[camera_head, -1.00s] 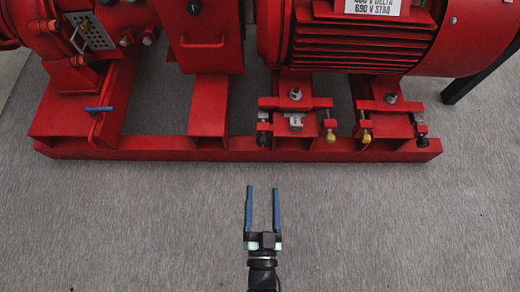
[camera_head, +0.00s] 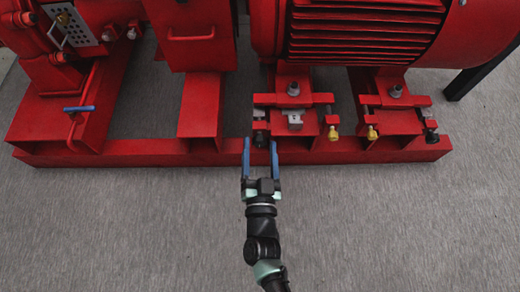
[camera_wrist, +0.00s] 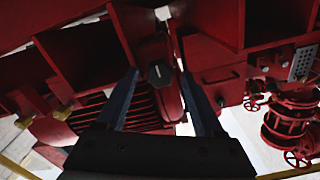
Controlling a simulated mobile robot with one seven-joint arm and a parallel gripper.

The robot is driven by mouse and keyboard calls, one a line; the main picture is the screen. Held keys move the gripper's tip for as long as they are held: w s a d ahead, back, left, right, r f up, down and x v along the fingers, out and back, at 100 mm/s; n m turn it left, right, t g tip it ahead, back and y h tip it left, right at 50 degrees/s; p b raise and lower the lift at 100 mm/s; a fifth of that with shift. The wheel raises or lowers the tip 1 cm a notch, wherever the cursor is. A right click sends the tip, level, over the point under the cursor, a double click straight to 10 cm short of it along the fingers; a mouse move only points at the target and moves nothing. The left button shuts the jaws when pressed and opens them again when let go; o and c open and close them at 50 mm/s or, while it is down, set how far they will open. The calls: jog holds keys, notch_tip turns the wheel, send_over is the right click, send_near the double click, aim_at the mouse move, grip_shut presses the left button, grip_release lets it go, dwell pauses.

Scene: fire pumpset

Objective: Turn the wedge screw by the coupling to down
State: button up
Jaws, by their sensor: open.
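The wedge screw by the coupling seems to be the black-headed screw (camera_head: 260,138) on the left side of the motor's left foot, at the front of the red base frame. In the wrist view a dark knob (camera_wrist: 159,73) with a pale line on it shows between the fingertips. My gripper (camera_head: 260,146) is open, with its two blue fingers pointing at the frame. In the head view the fingertips lie on either side of the black head. The wrist view (camera_wrist: 159,80) shows a gap between each finger and the knob, and I cannot tell the remaining depth.
Two brass-headed screws (camera_head: 332,133) (camera_head: 371,133) and another black-headed screw (camera_head: 431,135) lie to the right. A grey block (camera_head: 295,120) sits at the left foot. The motor (camera_head: 365,35) and coupling guard (camera_head: 200,40) rise behind. The grey floor in front is clear.

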grip_shut()
dwell(0.3)
